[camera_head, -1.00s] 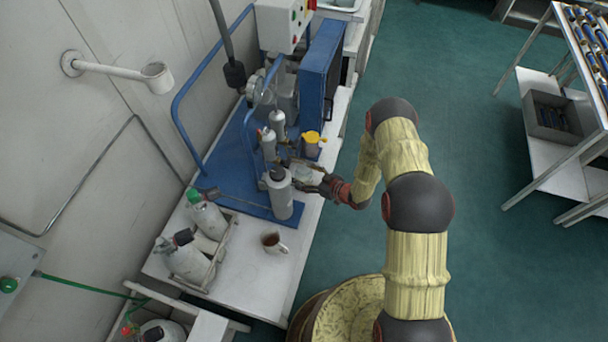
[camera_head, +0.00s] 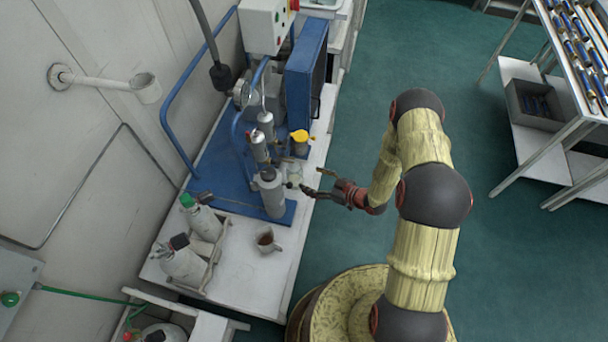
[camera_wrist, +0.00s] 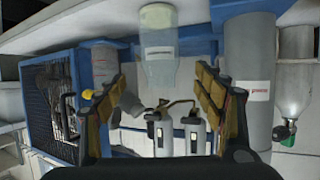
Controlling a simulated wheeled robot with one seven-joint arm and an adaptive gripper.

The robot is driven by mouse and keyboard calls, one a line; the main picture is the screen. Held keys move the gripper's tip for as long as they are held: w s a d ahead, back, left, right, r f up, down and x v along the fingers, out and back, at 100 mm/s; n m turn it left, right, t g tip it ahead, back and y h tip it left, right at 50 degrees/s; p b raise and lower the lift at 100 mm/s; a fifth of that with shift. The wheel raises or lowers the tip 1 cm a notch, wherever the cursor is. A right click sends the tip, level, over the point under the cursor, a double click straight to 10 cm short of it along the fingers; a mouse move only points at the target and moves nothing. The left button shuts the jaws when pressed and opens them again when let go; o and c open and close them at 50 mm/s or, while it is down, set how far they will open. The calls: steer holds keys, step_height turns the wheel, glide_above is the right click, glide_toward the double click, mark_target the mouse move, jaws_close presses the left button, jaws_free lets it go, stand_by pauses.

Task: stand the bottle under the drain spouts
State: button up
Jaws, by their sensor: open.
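The bottle (camera_head: 294,172) is clear with a pale label. The wrist view appears upside down and shows the bottle (camera_wrist: 160,45) ahead, between the lines of my fingers. Thin brass-coloured tubes (camera_wrist: 178,104), apparently the drain spouts, come from two small canisters (camera_wrist: 178,133) and end close to the bottle's neck. I cannot tell whether they are exactly over its mouth. My gripper (camera_head: 316,182) is open and empty, just right of the bottle and apart from it; its fingers (camera_wrist: 160,85) also show in the wrist view.
A mug (camera_head: 266,240) stands on the white bench (camera_head: 240,270). A crate (camera_head: 218,252) holds two grey bottles. A yellow-topped container (camera_head: 300,141) and a blue cooler box (camera_head: 305,75) stand behind the bottle. Open green floor (camera_head: 370,80) lies right of the bench.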

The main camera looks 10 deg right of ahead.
steer(key=w+d+r+h, duration=0.3)
steer(key=w+d+r, duration=0.15)
steer(key=r, duration=0.35)
steer(key=w+d+r+h, duration=0.2)
steer(key=w+d+r, duration=0.25)
steer(key=r, duration=0.35)
steer(key=s+d+r+m+h, duration=0.2)
steer(key=r, duration=0.7)
steer(key=s+d+r+m+h, duration=0.1)
steer(key=d+r+m+h, duration=0.15)
steer(key=r, duration=0.65)
steer(key=s+a+r+m+g+h, duration=0.1)
steer(key=s+r+m+g+h, duration=0.15)
steer(key=s+r, duration=1.15)
steer(key=s+a+r+m+y, duration=0.1)
steer(key=s+a, duration=0.2)
steer(key=s, duration=0.6)
steer(key=s+a+r+m+g+y, duration=0.1)
steer(key=s+a+r, duration=0.1)
steer(key=s, duration=0.8)
steer(key=shift+s+a+r+y, duration=0.3)
steer(key=shift+a, duration=0.35)
